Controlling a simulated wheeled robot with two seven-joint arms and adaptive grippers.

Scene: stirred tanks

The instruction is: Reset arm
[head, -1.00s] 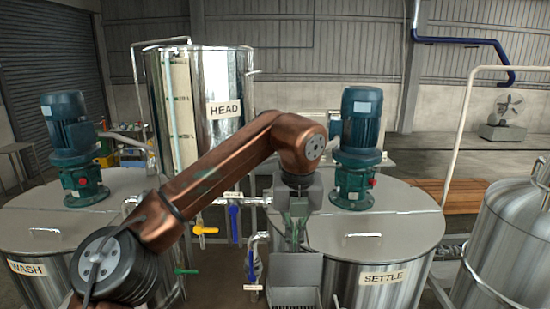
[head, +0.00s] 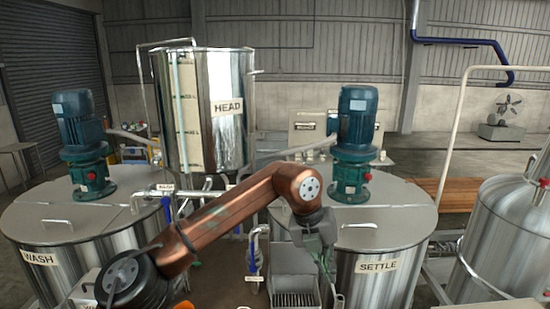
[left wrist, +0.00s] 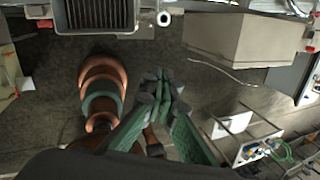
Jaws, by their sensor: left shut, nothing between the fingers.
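My left arm comes in from the lower left in the head view. My left gripper (head: 328,262) hangs down in front of the settle tank (head: 390,268), beside a grey box with a grated bottom (head: 292,285). In the left wrist view the green fingers of my left gripper (left wrist: 160,90) are together with nothing between them. Below them is a dark floor. My right gripper is in neither view.
The wash tank (head: 65,213) stands at the left and the head tank (head: 215,140) behind. Green motors (head: 355,130) rise from the lids. A steel vessel (head: 500,235) stands at the right. A blue-handled valve (head: 254,255) is left of the gripper.

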